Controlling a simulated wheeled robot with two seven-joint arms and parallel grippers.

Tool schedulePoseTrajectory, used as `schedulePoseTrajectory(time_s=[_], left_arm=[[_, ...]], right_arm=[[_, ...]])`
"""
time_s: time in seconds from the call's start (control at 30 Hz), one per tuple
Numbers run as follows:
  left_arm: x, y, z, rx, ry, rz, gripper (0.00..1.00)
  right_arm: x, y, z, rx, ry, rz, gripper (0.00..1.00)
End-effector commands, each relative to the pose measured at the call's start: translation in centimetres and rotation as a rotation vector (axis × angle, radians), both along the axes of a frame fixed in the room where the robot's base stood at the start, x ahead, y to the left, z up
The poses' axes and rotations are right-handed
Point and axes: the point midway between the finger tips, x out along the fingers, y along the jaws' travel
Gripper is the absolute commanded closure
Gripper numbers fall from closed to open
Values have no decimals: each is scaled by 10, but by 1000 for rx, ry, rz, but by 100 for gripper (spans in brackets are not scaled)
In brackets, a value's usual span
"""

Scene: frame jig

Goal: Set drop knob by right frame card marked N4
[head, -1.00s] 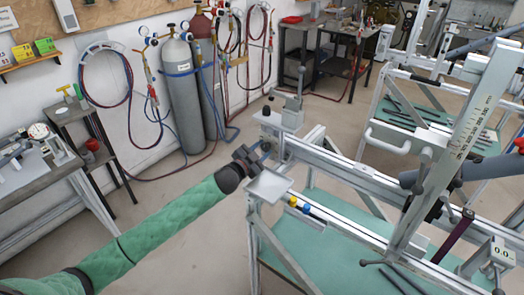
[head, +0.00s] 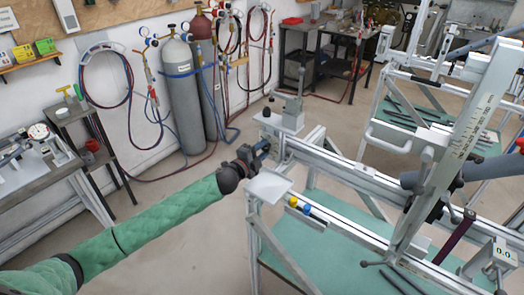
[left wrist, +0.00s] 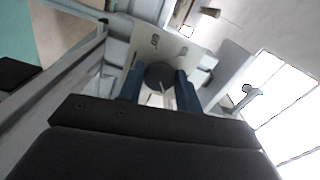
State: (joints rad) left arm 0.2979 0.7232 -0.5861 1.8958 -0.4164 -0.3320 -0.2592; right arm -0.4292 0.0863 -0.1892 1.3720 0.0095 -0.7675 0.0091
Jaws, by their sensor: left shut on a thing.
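My left gripper (head: 259,149) is at the near left end of the frame jig (head: 350,178), close to the end block under the small post. In the left wrist view its two blue fingers (left wrist: 160,88) are shut on a dark round knob (left wrist: 159,74). I cannot tell whether the knob touches the plate. In the head view the gripper and jig hide the knob. No card legibly marked N4 shows. My right gripper is not in view.
A tilted upright with a scale (head: 468,130) stands on the jig. Gas cylinders (head: 183,95) stand at the wall. Open floor lies left of the jig.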

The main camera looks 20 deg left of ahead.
Motion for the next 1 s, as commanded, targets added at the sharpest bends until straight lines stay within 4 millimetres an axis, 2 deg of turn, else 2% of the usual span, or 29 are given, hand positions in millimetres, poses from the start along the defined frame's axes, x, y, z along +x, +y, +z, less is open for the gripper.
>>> schedulePoseTrajectory(time_s=[0.37, 0.87, 0.9, 0.97, 1.0], left_arm=[[0, -1, -1, 125, -43, -1, 88], [-1, -1, -1, 138, -48, -1, 88], [-1, -1, -1, 138, -48, -1, 58], [-1, -1, -1, 138, -48, -1, 46], [-1, -1, -1, 138, -48, -1, 45]], right_arm=[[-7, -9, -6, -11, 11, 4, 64], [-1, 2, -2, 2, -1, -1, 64], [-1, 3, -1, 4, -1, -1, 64], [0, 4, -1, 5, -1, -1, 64], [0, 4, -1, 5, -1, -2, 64]])
